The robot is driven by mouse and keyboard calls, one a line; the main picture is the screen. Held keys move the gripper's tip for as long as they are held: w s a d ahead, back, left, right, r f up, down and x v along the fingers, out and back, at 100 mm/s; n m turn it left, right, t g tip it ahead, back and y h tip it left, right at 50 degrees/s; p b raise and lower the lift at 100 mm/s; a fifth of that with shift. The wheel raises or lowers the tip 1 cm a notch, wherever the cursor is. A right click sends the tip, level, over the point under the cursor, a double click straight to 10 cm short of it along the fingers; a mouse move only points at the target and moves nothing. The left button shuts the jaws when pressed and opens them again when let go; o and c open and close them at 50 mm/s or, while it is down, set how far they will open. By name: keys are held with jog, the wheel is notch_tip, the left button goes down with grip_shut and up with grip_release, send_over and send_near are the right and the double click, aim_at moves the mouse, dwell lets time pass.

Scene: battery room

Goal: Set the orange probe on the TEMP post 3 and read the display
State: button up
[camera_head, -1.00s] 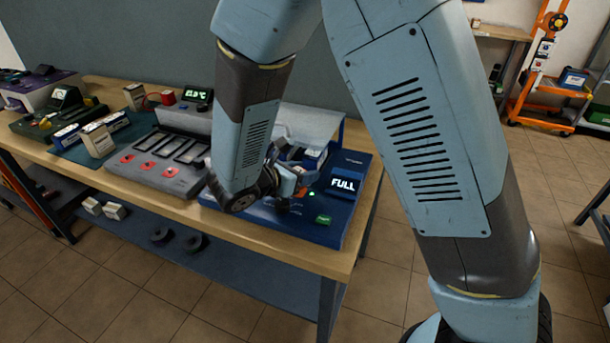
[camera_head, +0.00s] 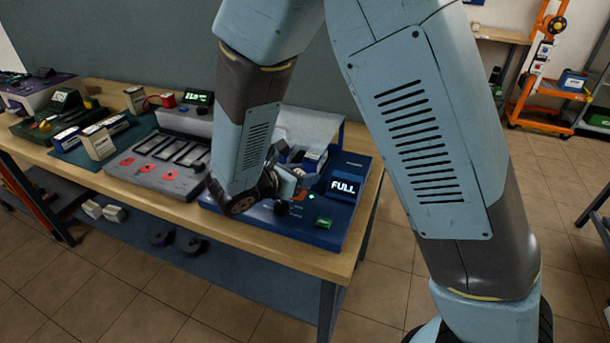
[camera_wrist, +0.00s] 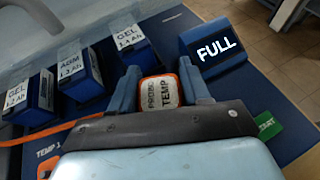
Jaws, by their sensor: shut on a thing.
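The orange probe (camera_wrist: 164,92), with a white label reading "PROBE TEMP", sits between the two blue fingers of my gripper (camera_wrist: 162,82) in the wrist view. The fingers are shut on it. An orange cable (camera_wrist: 48,132) runs off to the left. A display (camera_wrist: 217,48) reading FULL stands just beyond the right finger; it also shows in the head view (camera_head: 344,187). "TEMP 1" (camera_wrist: 48,151) is printed at lower left. I cannot see post 3 or whether the probe touches it. In the head view my gripper (camera_head: 290,190) is low over the blue unit (camera_head: 325,233), partly hidden by my arm.
Several labelled batteries stand in the blue unit, such as one marked AGM (camera_wrist: 78,72). A green button (camera_wrist: 267,124) lies right of my gripper. A grey charger (camera_head: 155,175) with red marks stands to the left on the wooden bench (camera_head: 300,258).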

jog(key=shift+f, duration=0.8)
jog(key=shift+r, duration=0.85)
jog(key=shift+f, duration=0.8)
dwell(1.2)
jog(key=o, duration=0.9)
jog(key=shift+v, duration=5.4)
jog(key=shift+w, duration=0.1)
